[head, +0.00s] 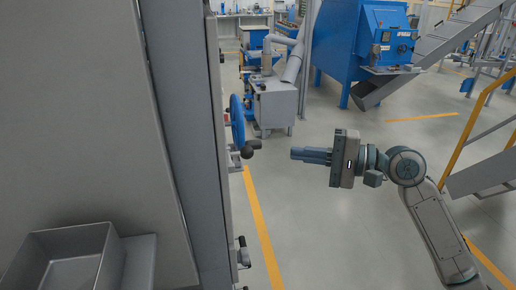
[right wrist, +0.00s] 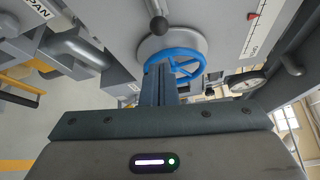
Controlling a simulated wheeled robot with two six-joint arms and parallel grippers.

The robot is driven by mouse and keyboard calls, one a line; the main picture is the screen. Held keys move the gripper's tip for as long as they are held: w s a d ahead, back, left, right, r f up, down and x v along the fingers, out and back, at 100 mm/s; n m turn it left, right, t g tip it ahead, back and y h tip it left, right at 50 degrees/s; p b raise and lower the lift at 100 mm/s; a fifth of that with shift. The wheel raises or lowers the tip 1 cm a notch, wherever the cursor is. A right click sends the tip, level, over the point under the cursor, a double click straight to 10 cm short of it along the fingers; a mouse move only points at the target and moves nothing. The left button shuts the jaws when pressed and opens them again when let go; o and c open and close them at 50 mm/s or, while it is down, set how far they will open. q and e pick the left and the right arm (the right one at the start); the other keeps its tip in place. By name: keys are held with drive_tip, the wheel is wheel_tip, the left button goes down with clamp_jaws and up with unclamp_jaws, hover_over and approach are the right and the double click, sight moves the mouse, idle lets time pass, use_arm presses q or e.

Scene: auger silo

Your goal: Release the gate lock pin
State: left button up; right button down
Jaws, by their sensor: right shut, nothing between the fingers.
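My right gripper (head: 312,155) is shut and empty, pointing left at the grey silo wall; a gap separates its fingertips from the wall fittings. In the right wrist view its closed fingers (right wrist: 159,85) point toward a blue handwheel (right wrist: 180,62). The handwheel (head: 237,122) shows edge-on in the head view, with a black ball knob (head: 253,145) on a lever just below it. The knob also shows in the right wrist view (right wrist: 158,25). A small metal fitting with a dark end (head: 243,252) sits lower on the wall. I cannot tell which part is the lock pin. My left gripper is out of view.
A grey open bin (head: 65,270) stands at lower left. Yellow-railed stairs (head: 490,165) stand right. The floor (head: 310,225) below my right gripper is clear.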

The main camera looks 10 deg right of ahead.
sight(240, 154)
drive_tip(key=shift+w+a, duration=0.1)
drive_tip(key=p+x, duration=0.4)
drive_tip(key=x, duration=0.5)
drive_tip(key=shift+w+a, duration=0.2)
drive_tip(key=shift+a, duration=0.1)
drive_tip(key=s+p, duration=0.1)
drive_tip(key=s, duration=0.2)
drive_tip(key=shift+s+p, duration=0.25)
drive_tip(key=shift+p, duration=0.05)
idle(0.4)
